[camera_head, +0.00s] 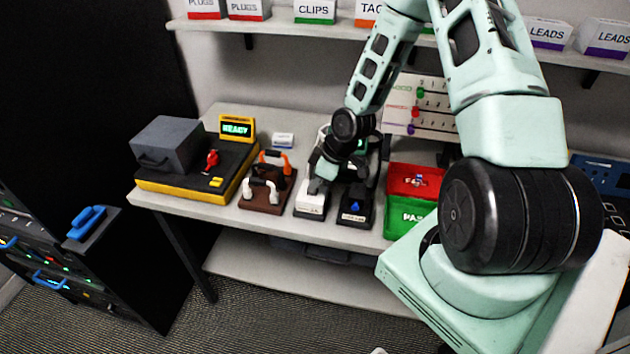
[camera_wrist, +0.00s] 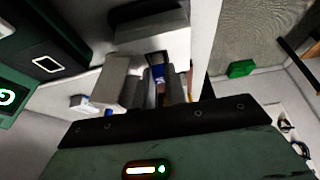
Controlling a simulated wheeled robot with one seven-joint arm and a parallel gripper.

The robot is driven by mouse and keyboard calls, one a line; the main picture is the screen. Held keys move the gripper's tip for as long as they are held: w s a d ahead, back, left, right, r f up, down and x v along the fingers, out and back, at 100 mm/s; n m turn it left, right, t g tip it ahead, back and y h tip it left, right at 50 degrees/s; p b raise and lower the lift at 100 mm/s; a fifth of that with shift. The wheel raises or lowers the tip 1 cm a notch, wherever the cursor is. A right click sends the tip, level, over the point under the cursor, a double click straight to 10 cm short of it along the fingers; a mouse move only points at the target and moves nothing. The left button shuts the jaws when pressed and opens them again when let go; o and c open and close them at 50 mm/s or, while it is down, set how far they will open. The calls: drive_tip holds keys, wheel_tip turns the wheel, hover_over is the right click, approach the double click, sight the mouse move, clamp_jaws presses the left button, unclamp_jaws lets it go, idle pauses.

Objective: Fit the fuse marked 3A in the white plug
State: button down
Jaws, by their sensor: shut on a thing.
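My gripper (camera_head: 316,182) is low over the back of a white-topped tray (camera_head: 311,204) on the bench, whose front label is too small to read surely. In the wrist view its fingers (camera_wrist: 160,88) are close together around something small, probably a fuse; its marking cannot be read. A blue patch (camera_wrist: 157,64) shows just beyond the fingertips.
A black tray (camera_head: 346,219) with a blue piece stands close right of the white-topped tray. Red (camera_head: 402,172) and green (camera_head: 398,222) bins are further right. A yellow-black tester (camera_head: 180,186) with a READY display (camera_head: 237,128) fills the left. The front bench edge is near.

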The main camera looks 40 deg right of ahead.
drive_tip(key=shift+f, duration=0.1)
idle(0.3)
drive_tip(key=c, duration=1.3)
unclamp_jaws()
drive_tip(key=shift+c, duration=0.2)
drive_tip(key=shift+o, duration=0.2)
drive_tip(key=o, duration=0.4)
drive_tip(key=shift+c, duration=0.2)
drive_tip(key=shift+w+d, duration=0.1)
drive_tip(key=shift+d, duration=0.05)
drive_tip(key=shift+c, duration=0.6)
